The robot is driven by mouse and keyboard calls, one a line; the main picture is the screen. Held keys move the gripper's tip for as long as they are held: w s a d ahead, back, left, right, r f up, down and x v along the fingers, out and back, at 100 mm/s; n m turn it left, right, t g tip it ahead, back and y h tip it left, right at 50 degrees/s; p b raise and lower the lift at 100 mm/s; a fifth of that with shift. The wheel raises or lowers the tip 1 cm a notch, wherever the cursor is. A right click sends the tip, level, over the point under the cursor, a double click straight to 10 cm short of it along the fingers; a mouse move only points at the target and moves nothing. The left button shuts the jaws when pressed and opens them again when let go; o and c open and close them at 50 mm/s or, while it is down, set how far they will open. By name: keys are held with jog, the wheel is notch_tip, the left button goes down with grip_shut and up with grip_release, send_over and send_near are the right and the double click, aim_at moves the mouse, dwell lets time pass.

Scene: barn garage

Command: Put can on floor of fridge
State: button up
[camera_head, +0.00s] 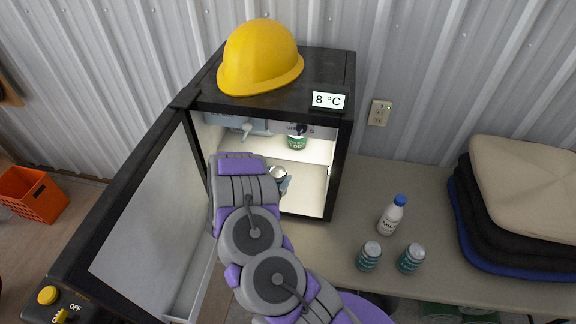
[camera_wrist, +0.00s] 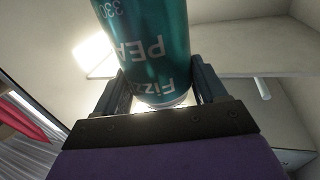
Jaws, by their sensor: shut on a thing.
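The small black fridge (camera_head: 345,150) stands on the table with its door (camera_head: 150,220) swung open to the left. Its lit inside has a shelf (camera_head: 312,150) and a bare pale floor (camera_head: 305,199). My gripper (camera_wrist: 160,92) is shut on a teal can (camera_wrist: 146,40), with one finger on each side of it in the wrist view. In the head view my gripper (camera_head: 282,181) is inside the fridge opening, below the shelf. Only the can's silvery end (camera_head: 278,172) shows there; my arm hides the rest. I cannot tell whether the can touches the floor.
A green can (camera_head: 297,142) stands on the fridge shelf. A yellow hard hat (camera_head: 260,57) sits on top of the fridge. Two cans (camera_head: 369,256) (camera_head: 411,258), a white bottle (camera_head: 392,215) and stacked cushions (camera_head: 520,205) are on the table (camera_head: 340,275) to the right.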

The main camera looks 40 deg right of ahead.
jog(key=b+x, duration=0.1)
jog(key=x, duration=0.9)
jog(key=shift+w+d, duration=0.15)
jog(key=shift+d, duration=0.05)
jog(key=f, duration=0.1)
jog(key=f+b, duration=0.1)
jog(key=f, duration=0.1)
jog(key=shift+d+f, duration=0.25)
jog(key=shift+f, duration=0.05)
jog(key=shift+a+f+b, duration=0.1)
jog(key=shift+f+b, duration=0.25)
jog(key=shift+f, duration=0.1)
jog(key=shift+f, duration=0.2)
